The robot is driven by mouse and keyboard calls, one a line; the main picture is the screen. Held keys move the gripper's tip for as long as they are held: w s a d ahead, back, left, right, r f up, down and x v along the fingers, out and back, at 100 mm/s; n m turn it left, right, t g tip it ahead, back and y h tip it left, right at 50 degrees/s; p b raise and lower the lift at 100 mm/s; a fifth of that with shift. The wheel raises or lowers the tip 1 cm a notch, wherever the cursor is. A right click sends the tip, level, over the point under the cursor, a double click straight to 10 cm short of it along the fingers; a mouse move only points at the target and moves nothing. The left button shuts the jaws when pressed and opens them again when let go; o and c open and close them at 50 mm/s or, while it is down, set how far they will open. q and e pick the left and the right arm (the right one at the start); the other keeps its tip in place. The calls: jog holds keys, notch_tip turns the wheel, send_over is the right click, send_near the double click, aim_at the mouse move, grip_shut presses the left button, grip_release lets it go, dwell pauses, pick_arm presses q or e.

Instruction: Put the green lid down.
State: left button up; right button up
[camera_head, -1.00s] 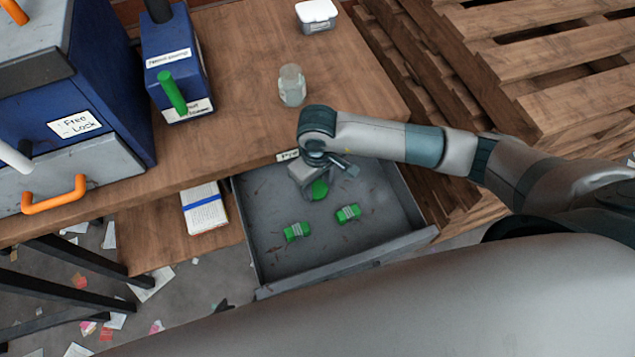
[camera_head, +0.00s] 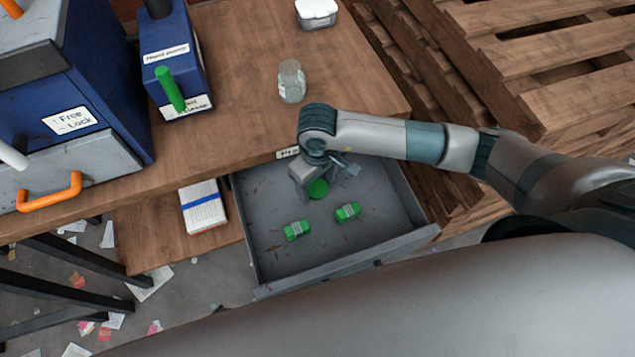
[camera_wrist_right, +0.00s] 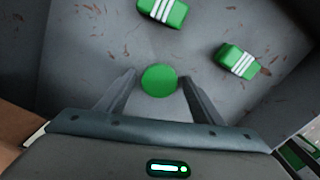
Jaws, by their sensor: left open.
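The round green lid (camera_head: 317,188) lies flat on the floor of the open grey drawer (camera_head: 270,262), near its back. My left gripper is in neither view.
Two green packets with white stripes, one left (camera_head: 296,230) and one right (camera_head: 347,212), lie in the drawer nearer its front. A glass jar (camera_head: 291,82) and a white-lidded container (camera_head: 316,14) stand on the wooden table (camera_head: 240,60) above. Wooden pallets (camera_head: 560,60) are at the right.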

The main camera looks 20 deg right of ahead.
aim_at(317, 189)
pick_arm(q)
jog(key=shift+s+d, duration=0.1)
pick_arm(e)
jog(key=shift+r+p, duration=0.25)
jog(key=shift+p, duration=0.1)
jog(key=shift+r+p, duration=0.35)
jog(key=shift+p, duration=0.1)
pick_arm(q)
jog(key=shift+s+a+f+g+b, duration=0.15)
jog(key=shift+a+f+g+b, duration=0.3)
jog(key=shift+b, duration=0.9)
pick_arm(e)
notch_tip(317, 189, up, 12)
jog(key=shift+f, duration=0.15)
pick_arm(q)
jog(key=shift+r, duration=0.1)
jog(key=shift+t, duration=0.25)
